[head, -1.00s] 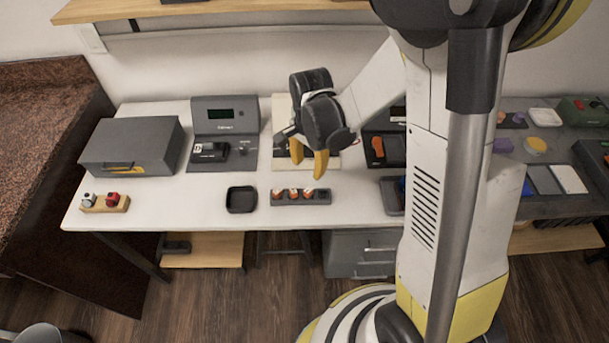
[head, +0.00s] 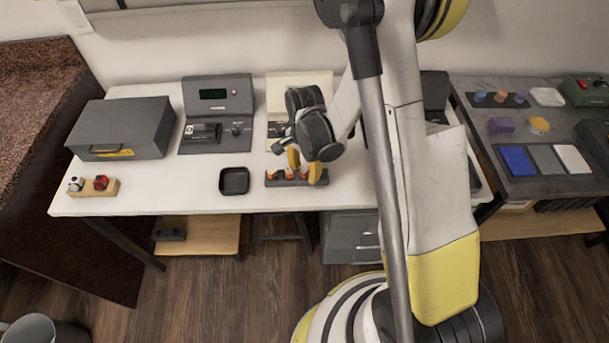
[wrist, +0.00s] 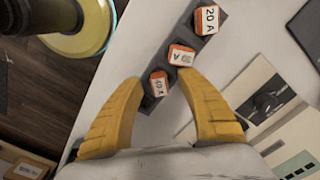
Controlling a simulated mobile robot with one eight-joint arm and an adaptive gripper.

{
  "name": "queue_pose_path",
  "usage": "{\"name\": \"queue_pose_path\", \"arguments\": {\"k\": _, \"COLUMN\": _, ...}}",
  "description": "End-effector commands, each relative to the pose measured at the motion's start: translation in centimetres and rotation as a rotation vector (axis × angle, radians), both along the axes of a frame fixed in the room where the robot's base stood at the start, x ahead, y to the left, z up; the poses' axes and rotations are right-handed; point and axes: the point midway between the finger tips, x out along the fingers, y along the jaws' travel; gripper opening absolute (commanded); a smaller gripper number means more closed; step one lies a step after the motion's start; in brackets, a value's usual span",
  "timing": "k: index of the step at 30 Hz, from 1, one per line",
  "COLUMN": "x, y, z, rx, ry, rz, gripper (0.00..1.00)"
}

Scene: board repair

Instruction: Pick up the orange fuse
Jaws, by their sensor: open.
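Several orange-and-white fuses stand in a row in a dark holder (head: 276,183) near the front edge of the white table. In the wrist view, one fuse (wrist: 207,20) reads 20 A; the middle fuse (wrist: 181,55) and the nearest fuse (wrist: 158,84) carry labels that are hard to read. My gripper (wrist: 158,80) is open and empty, its yellow fingers pointing at the row. The nearest fuse lies between the fingertips in that view, and the right fingertip is close to the middle fuse. Contact cannot be told. In the head view my gripper (head: 304,168) is over the holder and partly hides it.
A black tray (head: 234,181) is left of the holder. A grey device with a display (head: 217,110) and a grey box (head: 122,128) stand behind. A wooden block (head: 108,188) with two small parts is at the table's left. White tabletop between them is clear.

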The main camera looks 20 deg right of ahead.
Motion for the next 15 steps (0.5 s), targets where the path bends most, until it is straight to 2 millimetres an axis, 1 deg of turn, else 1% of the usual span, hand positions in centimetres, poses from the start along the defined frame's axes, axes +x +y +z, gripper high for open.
{"name": "queue_pose_path", "arguments": {"k": 5, "x": -0.02, "y": 0.01, "z": 0.07, "rx": 0.0, "ry": 0.0, "rz": 0.0, "gripper": 0.45}}
{"name": "queue_pose_path", "arguments": {"k": 6, "x": -0.02, "y": 0.01, "z": 0.08, "rx": 0.0, "ry": 0.0, "rz": 0.001, "gripper": 0.38}}
{"name": "queue_pose_path", "arguments": {"k": 8, "x": -0.02, "y": 0.01, "z": 0.09, "rx": 0.0, "ry": 0.0, "rz": 0.001, "gripper": 0.19}}
{"name": "queue_pose_path", "arguments": {"k": 9, "x": -0.02, "y": 0.01, "z": 0.09, "rx": 0.0, "ry": 0.0, "rz": 0.001, "gripper": 0.07}}
{"name": "queue_pose_path", "arguments": {"k": 10, "x": -0.02, "y": 0.01, "z": 0.09, "rx": 0.0, "ry": 0.0, "rz": 0.001, "gripper": 0.0}}
{"name": "queue_pose_path", "arguments": {"k": 15, "x": -0.02, "y": 0.01, "z": 0.09, "rx": 0.0, "ry": 0.0, "rz": 0.001, "gripper": 0.0}}
